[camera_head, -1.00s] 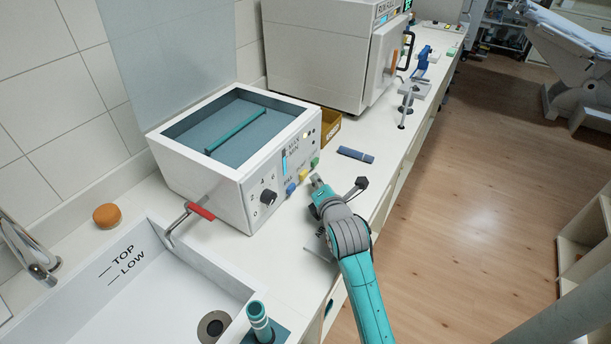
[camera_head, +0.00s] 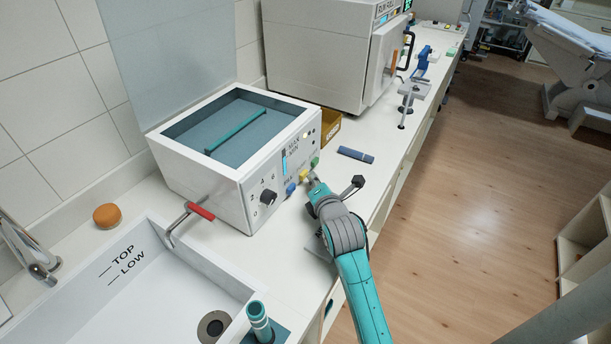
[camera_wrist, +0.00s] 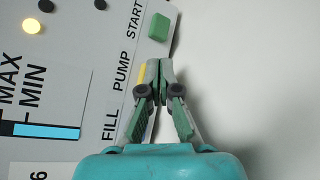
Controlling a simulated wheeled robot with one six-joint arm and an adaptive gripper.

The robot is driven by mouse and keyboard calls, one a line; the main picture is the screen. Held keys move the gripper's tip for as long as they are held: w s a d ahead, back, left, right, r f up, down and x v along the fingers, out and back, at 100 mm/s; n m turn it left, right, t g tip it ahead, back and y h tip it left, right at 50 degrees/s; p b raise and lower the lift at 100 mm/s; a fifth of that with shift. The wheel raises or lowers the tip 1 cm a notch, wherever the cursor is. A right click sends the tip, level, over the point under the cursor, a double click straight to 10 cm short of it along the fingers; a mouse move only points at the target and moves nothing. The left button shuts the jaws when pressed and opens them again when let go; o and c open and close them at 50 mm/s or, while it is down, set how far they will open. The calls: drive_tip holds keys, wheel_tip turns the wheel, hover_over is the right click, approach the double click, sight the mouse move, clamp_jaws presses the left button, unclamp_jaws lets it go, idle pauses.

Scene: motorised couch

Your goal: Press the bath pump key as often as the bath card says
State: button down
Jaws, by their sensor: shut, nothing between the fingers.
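The white bath (camera_head: 205,180) stands on the counter with water inside. Its front panel carries a blue key (camera_head: 291,189), a yellow key (camera_head: 304,175) and a green key (camera_head: 314,161). In the wrist view the panel reads FILL, PUMP and START; the yellow key (camera_wrist: 142,72) is beside PUMP and partly hidden by my fingers, and the green key (camera_wrist: 159,27) is beside START. My gripper (camera_wrist: 158,64) is shut and empty, its tips at the yellow key; whether they touch it I cannot tell. It also shows in the head view (camera_head: 312,180). I cannot make out a bath card.
A black dial (camera_head: 268,197) and a red-handled lever (camera_head: 200,211) are left of the keys. A panel lamp (camera_wrist: 33,26) glows yellow. A dark blue object (camera_head: 356,155) lies on the counter to the right. The sink (camera_head: 150,285) is at front left.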

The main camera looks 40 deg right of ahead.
drive_tip(key=shift+w+a, duration=0.15)
drive_tip(key=shift+w, duration=0.25)
idle(0.4)
drive_tip(key=shift+s, duration=0.2)
drive_tip(key=shift+s+d, duration=0.3)
drive_tip(key=shift+s, duration=0.35)
drive_tip(key=shift+s+d, duration=0.3)
drive_tip(key=shift+s, duration=0.5)
drive_tip(key=shift+s+d, duration=0.25)
drive_tip(key=shift+s, duration=0.5)
drive_tip(key=shift+s+d, duration=0.3)
drive_tip(key=shift+s, duration=0.5)
drive_tip(key=shift+s, duration=0.1)
